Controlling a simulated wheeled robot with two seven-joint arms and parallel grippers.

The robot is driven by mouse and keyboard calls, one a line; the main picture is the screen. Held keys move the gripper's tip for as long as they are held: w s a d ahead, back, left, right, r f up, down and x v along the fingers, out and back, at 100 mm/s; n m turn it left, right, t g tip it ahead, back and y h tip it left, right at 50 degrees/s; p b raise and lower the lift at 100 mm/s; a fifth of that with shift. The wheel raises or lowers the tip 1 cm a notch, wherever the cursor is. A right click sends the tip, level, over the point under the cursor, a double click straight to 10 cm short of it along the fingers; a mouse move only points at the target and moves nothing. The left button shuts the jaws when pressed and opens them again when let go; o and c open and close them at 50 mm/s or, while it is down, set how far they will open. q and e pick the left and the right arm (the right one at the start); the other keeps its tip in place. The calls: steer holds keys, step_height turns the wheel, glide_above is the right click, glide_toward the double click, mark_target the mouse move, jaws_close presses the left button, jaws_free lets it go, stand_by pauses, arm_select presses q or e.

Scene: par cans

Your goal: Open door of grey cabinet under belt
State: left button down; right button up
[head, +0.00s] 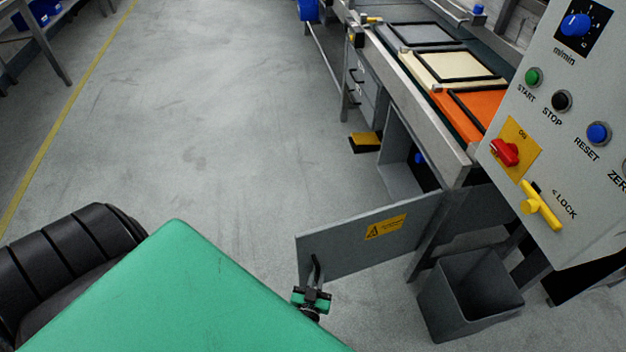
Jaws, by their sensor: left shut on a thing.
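The grey cabinet (398,177) stands under the belt, right of centre in the head view. Its door (340,245), with a yellow warning label (385,227), is swung out wide from the frame over the floor. The cabinet's inside shows, with a dark panel and a blue round part in it. A dark bar handle (317,268) stands near the door's free left edge. My left gripper (314,290) is at the lower end of this handle and shut on it; the exact finger contact is small and partly hidden. My right gripper is not in view.
A grey bin (470,295) stands on the floor right of the door. A control panel (575,130) with knobs and a yellow lock handle fills the right. A yellow-black pedal (366,140) lies beside the cabinet. The floor (210,120) to the left is clear.

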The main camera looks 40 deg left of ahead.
arm_select(q)
steer(key=shift+s+d, duration=0.1)
steer(key=shift+d, duration=0.45)
steer(key=c, duration=1.6)
jaws_free()
steer(key=shift+o, duration=0.2)
steer(key=shift+s, duration=0.1)
